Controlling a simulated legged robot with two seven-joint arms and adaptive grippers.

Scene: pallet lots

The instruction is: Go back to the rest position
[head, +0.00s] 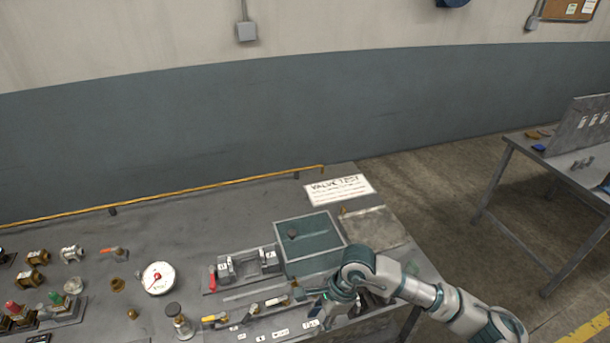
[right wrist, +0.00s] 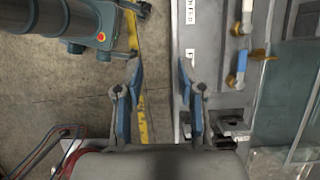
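My right arm comes in from the lower right in the head view. Its gripper (head: 337,306) is over the front right part of the workbench (head: 200,205), near a teal-walled bin. In the right wrist view the two blue fingers of this gripper (right wrist: 158,70) stand apart with nothing between them. Below them I see the bench's front edge and the floor with a yellow line. The head view partly hides the fingers behind the wrist. My left gripper does not show in the head view.
The teal bin (head: 308,243) stands beside my right gripper. Valves, fittings, a round white gauge (head: 158,278) and a vise-like fixture (head: 248,265) fill the bench's front and left. A sign (head: 339,190) lies at the back. A second table (head: 560,165) stands right, across open floor.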

